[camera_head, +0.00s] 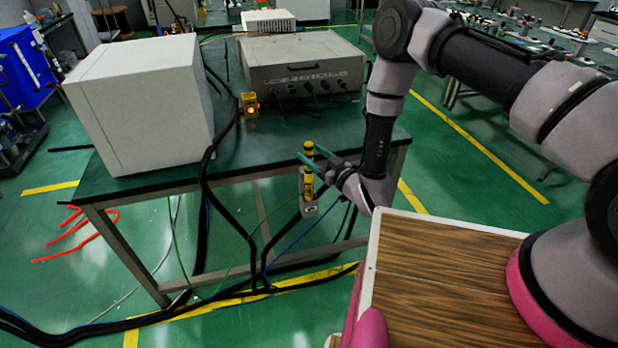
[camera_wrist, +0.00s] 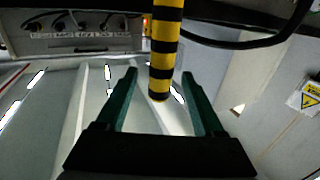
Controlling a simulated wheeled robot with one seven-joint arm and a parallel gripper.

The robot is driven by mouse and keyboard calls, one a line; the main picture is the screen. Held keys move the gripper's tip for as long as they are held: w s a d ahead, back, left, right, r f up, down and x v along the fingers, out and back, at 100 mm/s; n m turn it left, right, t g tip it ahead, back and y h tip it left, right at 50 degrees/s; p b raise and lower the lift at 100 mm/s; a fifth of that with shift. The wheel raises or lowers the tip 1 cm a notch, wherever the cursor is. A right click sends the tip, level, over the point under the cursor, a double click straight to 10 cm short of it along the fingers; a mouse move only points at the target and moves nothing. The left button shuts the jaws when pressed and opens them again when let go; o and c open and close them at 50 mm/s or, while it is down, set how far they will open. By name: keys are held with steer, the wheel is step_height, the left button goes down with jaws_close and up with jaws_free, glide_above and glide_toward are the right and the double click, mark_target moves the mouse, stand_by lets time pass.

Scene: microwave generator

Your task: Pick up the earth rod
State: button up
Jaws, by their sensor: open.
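The earth rod (camera_head: 308,187) is a yellow and black striped rod. In the head view it stands upright at the table's front edge, its lower part in a small grey holder (camera_head: 310,209). My gripper (camera_head: 314,155) reaches it from the right, with its green fingers near the rod's upper part. In the wrist view the striped rod (camera_wrist: 165,48) comes in from the top edge and its free end lies between the two fingers. My gripper (camera_wrist: 159,76) is open there, with gaps on both sides of the rod. Whether the rod is fully between the fingers in depth is hard to tell.
A large white box (camera_head: 140,100) stands on the green table (camera_head: 235,160) at left. A grey instrument (camera_head: 302,65) with plugged cables stands behind, beside a small yellow device with a lit lamp (camera_head: 250,104). Black cables (camera_head: 205,175) hang over the table's front edge, left of the rod.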

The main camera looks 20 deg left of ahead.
steer(key=x, duration=0.5)
steer(key=shift+a+f, duration=0.1)
steer(key=shift+c, duration=0.3)
jaws_close()
stand_by(1.0)
